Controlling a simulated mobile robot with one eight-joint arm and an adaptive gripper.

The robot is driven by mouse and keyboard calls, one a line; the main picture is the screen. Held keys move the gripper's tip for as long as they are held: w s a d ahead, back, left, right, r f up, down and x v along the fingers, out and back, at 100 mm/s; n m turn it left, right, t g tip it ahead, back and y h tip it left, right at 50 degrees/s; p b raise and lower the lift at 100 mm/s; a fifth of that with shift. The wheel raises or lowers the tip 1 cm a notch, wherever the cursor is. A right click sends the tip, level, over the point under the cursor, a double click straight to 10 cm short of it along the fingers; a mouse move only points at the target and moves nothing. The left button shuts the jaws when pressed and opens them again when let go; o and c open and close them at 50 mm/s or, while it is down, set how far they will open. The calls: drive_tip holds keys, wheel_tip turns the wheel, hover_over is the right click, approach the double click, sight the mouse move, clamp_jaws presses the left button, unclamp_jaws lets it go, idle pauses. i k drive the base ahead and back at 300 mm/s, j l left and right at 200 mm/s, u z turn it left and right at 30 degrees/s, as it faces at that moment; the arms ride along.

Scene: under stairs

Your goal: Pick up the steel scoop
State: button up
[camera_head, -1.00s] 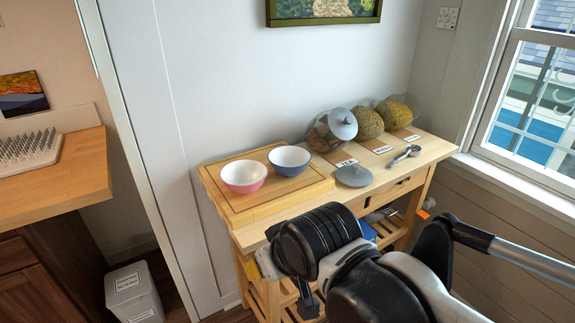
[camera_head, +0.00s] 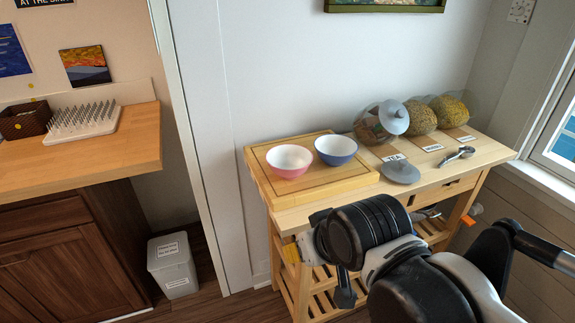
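The steel scoop (camera_head: 456,156) lies on the right part of the light wooden cart top (camera_head: 437,172), near its front edge and in front of the jars. Nothing touches it that I can see. My arm fills the lower right of the view, below and in front of the cart. The gripper's end (camera_head: 345,290) shows only as a small dark part below the arm, left of the middle, well away from the scoop. Its fingers are not clear enough to tell whether they are open.
A grey lid (camera_head: 400,173) lies left of the scoop. Several glass jars (camera_head: 420,118) stand or lie behind it. A pink bowl (camera_head: 289,162) and a blue bowl (camera_head: 336,150) stand on a cutting board (camera_head: 318,186). A white bin (camera_head: 173,266) stands on the floor.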

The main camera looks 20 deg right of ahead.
sight(465, 152)
drive_tip(key=z, duration=1.7)
drive_tip(key=i+l+z, duration=0.15)
drive_tip(key=i+z, duration=0.15)
drive_tip(key=i, duration=0.35)
drive_tip(key=i+z, duration=0.25)
drive_tip(key=i, duration=0.35)
